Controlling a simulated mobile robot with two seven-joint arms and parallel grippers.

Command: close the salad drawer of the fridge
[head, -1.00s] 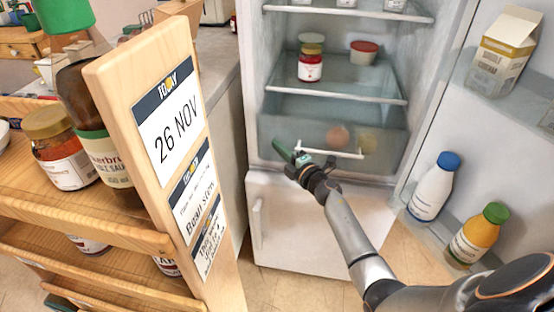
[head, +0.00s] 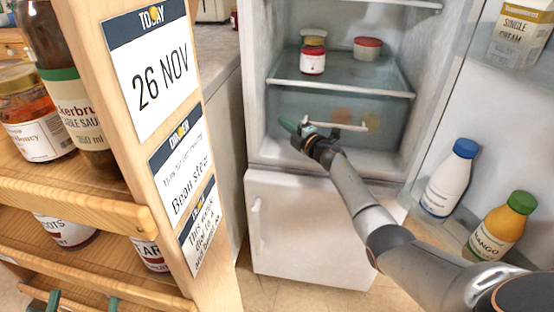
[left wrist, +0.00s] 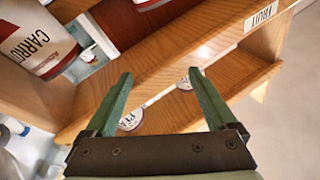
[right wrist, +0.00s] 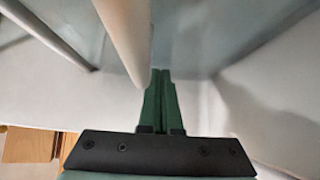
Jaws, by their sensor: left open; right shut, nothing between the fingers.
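The salad drawer (head: 300,103) is the clear bin low in the fridge, below the glass shelf. Its white bar handle (head: 347,126) runs across the front, and blurred orange and yellowish shapes show through. Whether the drawer is fully in, I cannot tell. My right gripper (head: 288,125) is shut and empty at the drawer front, by the handle's left end. In the right wrist view its fingers (right wrist: 160,98) are together beside a pale bar (right wrist: 125,40); contact is unclear. My left gripper (left wrist: 158,95) is open and empty before a wooden rack; its tips show low in the head view (head: 83,302).
The wooden rack (head: 75,205) with jars and bottles fills the left. The open fridge door at right holds a white bottle (head: 450,180), a mango bottle (head: 503,227) and a cream carton (head: 518,35). A jar (head: 313,55) and red-lidded tub (head: 367,48) stand above the drawer.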

